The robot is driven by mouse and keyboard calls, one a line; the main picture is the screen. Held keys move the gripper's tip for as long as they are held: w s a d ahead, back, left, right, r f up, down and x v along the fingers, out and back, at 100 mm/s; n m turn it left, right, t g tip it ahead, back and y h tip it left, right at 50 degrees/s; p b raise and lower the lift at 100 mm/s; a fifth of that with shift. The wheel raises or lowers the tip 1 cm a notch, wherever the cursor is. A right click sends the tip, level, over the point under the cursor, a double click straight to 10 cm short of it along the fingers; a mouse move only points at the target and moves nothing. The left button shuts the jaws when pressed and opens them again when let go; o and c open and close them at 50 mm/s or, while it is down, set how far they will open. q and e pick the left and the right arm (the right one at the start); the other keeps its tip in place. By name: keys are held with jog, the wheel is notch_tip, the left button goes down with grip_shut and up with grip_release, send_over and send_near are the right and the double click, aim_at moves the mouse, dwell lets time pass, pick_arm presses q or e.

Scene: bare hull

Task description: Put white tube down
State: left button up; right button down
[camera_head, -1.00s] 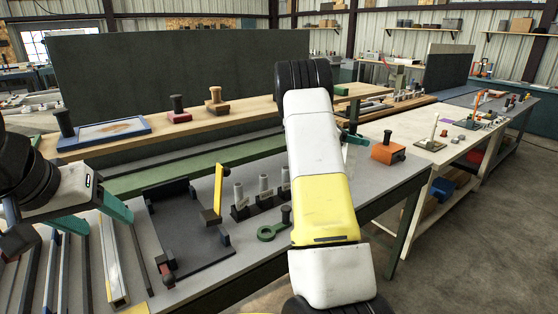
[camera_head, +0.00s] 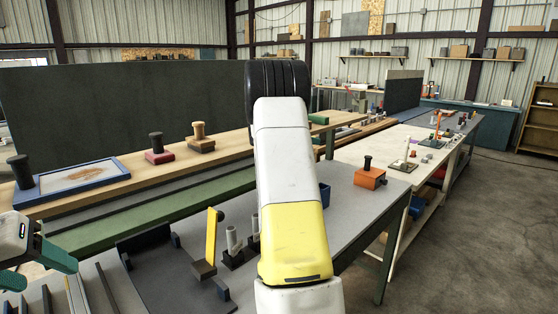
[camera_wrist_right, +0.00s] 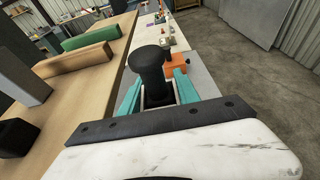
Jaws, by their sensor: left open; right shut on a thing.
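Pale grey-white upright tubes (camera_head: 232,239) stand in a dark holder on the grey bench in the head view, partly hidden by my right arm. My right gripper (camera_wrist_right: 158,88) shows in the wrist view with teal fingers shut on a black-knobbed piece (camera_wrist_right: 150,62). Its lower part is hidden between the fingers, and I cannot make out a white tube there. In the head view my right arm hides its own gripper. My left gripper (camera_head: 38,267) is open at the lower left edge, with nothing seen between its teal fingers.
A yellow upright bar (camera_head: 211,236) stands near the tubes. Knobbed blocks and a blue-framed tray (camera_head: 82,180) occupy the wooden shelf.

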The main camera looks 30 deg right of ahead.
jog(key=shift+f, duration=2.5)
jog(key=shift+f, duration=0.6)
jog(key=c, duration=0.9)
grip_release()
